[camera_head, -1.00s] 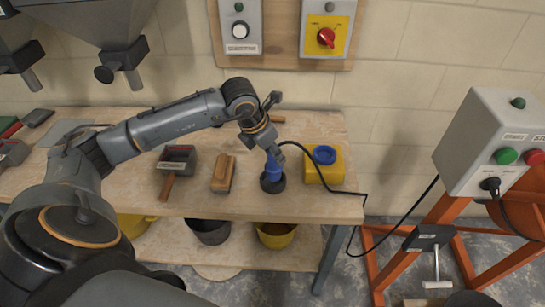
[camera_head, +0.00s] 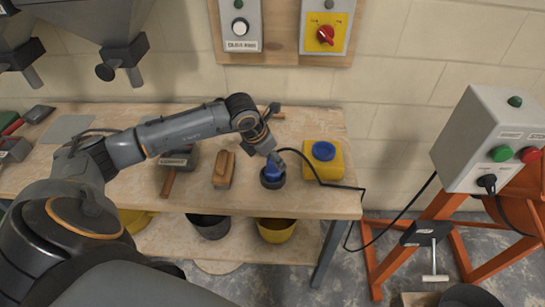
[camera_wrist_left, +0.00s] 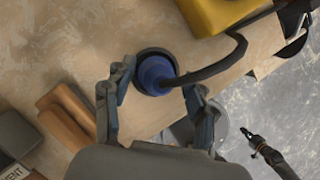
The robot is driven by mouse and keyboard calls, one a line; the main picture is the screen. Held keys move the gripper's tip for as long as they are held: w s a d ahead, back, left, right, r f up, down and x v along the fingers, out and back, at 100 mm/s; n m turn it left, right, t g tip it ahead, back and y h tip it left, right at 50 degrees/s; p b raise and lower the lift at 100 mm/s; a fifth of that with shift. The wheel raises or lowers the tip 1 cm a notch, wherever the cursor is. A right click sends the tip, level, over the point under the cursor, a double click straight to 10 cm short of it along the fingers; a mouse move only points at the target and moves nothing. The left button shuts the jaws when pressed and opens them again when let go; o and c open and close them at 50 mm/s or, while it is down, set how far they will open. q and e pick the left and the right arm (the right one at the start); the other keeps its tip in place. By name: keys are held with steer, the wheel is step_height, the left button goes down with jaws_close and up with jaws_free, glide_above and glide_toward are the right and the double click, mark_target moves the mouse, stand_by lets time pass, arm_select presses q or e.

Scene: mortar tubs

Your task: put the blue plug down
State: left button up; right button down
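The blue plug (camera_head: 272,173) sits upright in a round black holder (camera_head: 271,184) near the front edge of the wooden workbench. In the left wrist view, the blue plug (camera_wrist_left: 154,74) shows inside the holder's dark rim (camera_wrist_left: 150,52), with its black cable leading right. My left gripper (camera_head: 274,157) is just above the plug. In the wrist view its two fingers (camera_wrist_left: 158,92) are spread to either side of the plug, with gaps visible; they look open.
A yellow container with a blue lid (camera_head: 324,160) stands right of the plug. A wooden brush-like block (camera_head: 223,170) lies left. The black cable (camera_head: 340,186) runs over the bench edge to a grey switch box (camera_head: 480,140) on an orange frame.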

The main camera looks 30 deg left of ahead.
arm_select(q)
steer(key=shift+r+p, duration=0.25)
steer(key=shift+p, duration=0.05)
steer(key=shift+s+a+r+b, duration=0.1)
steer(key=shift+r+b, duration=0.2)
steer(key=shift+r, duration=0.05)
steer(key=b+v, duration=0.1)
steer(key=v, duration=1)
steer(key=shift+b, duration=0.3)
